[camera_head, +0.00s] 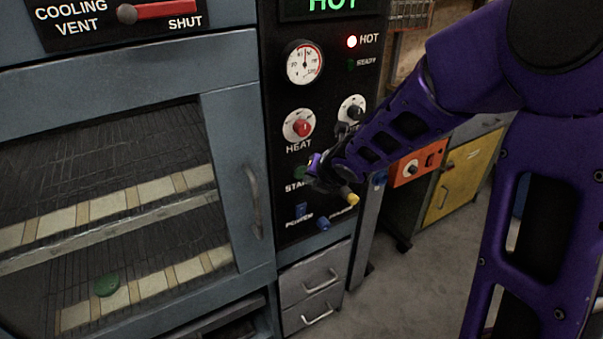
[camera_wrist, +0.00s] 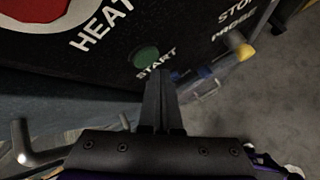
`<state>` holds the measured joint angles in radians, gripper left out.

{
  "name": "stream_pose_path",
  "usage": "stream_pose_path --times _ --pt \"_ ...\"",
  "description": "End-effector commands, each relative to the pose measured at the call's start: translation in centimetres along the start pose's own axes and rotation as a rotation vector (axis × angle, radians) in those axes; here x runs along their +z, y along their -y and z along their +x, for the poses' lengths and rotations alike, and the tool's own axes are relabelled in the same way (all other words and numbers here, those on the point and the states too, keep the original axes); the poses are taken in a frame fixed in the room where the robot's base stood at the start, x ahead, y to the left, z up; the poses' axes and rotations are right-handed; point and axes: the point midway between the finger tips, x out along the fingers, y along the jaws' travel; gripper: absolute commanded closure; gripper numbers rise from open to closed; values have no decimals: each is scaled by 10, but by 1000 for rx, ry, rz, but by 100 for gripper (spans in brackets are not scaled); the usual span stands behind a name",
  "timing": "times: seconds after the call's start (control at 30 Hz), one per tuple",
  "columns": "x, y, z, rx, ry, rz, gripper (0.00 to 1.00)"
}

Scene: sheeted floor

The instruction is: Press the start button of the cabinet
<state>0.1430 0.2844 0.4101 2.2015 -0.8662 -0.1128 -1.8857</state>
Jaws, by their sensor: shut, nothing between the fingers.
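The cabinet (camera_head: 228,95) stands at left and centre with a black control panel (camera_head: 280,150). Its green START button (camera_wrist: 146,57) shows plainly in the wrist view, above the START label. In the head view the START button (camera_head: 299,172) is partly hidden behind my gripper (camera_head: 312,178). My gripper is shut and empty, its fingertips together (camera_wrist: 162,74) just below and right of the button in the wrist view. I cannot tell whether the fingertips touch the panel; the button itself looks uncovered there.
A yellow-tipped part (camera_head: 352,198) sticks out right of my gripper. The HEAT dial (camera_head: 299,125) is above the button, and a blue POWER switch (camera_head: 301,209) is below. The door handle (camera_head: 253,200) juts out at left. The display (camera_head: 330,6) reads HOT; the red HOT lamp (camera_head: 351,41) is lit.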

Motion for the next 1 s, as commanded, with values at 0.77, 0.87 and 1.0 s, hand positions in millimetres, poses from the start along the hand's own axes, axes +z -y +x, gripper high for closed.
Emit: stream_pose_path --times 0.77,0.87,1.0 --pt "4 -4 6 0 0 0 100" --pt "4 -4 6 0 0 0 100" --pt "5 -5 7 0 0 0 100"
